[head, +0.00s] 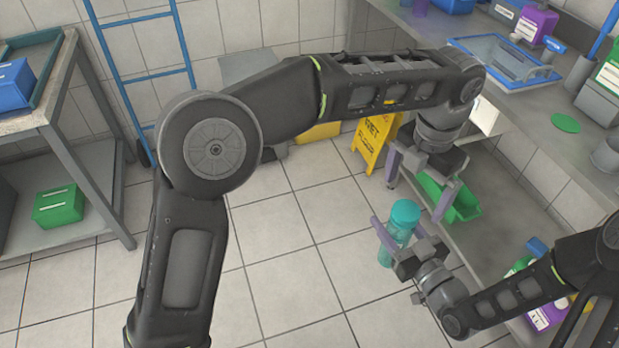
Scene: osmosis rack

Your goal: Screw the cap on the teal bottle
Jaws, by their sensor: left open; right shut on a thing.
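The teal bottle (387,252) stands upright in the air, its lower body pale and see-through. A darker teal cap (405,213) shows at its top; I cannot tell whether it is fully seated or turned tight. My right gripper (396,228) is shut on the teal bottle from the side, with a purple-grey finger at its left. My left gripper (416,200) is open and points down just above the cap, one finger to each side. It appears apart from the cap. The far side of the bottle is hidden.
A grey bench (545,115) runs along the right, with a blue-rimmed tray (505,62) and a green disc (565,123). A green bin (462,207) sits on its lower shelf. A yellow floor sign (372,143) stands behind. The tiled floor at centre is clear.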

